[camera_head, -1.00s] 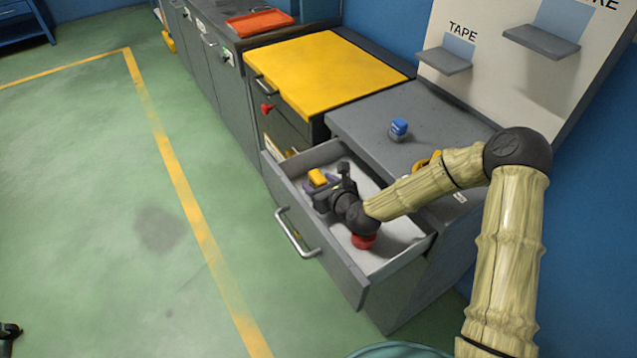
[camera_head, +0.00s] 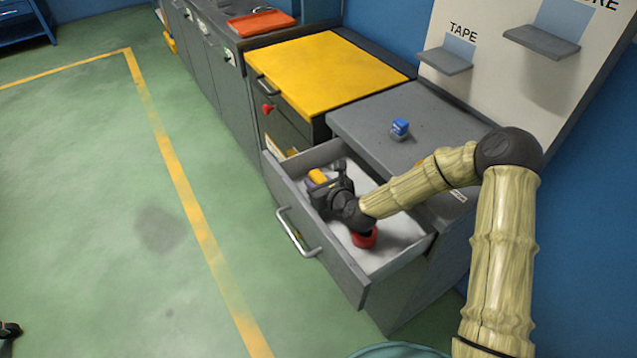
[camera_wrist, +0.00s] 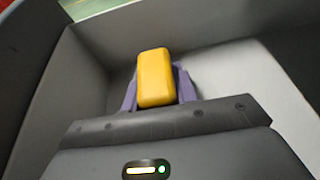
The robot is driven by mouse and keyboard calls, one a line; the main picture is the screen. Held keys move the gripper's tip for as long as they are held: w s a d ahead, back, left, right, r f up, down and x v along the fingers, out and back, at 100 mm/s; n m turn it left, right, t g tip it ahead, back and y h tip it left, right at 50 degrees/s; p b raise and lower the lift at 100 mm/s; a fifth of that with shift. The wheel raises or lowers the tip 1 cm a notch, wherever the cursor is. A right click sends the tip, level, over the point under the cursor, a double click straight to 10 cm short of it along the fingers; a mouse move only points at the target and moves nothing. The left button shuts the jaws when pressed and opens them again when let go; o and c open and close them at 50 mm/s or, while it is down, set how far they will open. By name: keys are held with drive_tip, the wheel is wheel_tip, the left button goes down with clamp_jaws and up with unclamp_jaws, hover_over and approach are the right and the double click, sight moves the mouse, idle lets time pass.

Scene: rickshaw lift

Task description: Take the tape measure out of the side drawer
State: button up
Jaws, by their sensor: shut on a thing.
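The side drawer (camera_head: 347,276) is pulled open below the grey cabinet top. The tape measure appears to be the yellow rounded block (camera_wrist: 156,78), inside the drawer near its far left corner. It also shows in the head view (camera_head: 317,176). My gripper (camera_wrist: 158,92) reaches down into the drawer. Its purple fingers lie on either side of the yellow block and are shut on it. The lower part of the block is hidden by the gripper body in the wrist view. A red round object (camera_head: 364,239) lies in the drawer under my wrist.
A blue item (camera_head: 400,128) stands on the grey cabinet top (camera_head: 440,117). A yellow-topped cabinet (camera_head: 325,70) stands to the left. A small shelf (camera_head: 444,61) marked TAPE and another shelf (camera_head: 541,41) hang on the wall board. Green floor in front is clear.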

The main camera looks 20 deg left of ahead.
sight(318, 174)
drive_tip(key=shift+r+p, duration=0.65)
drive_tip(key=shift+r, duration=4.35)
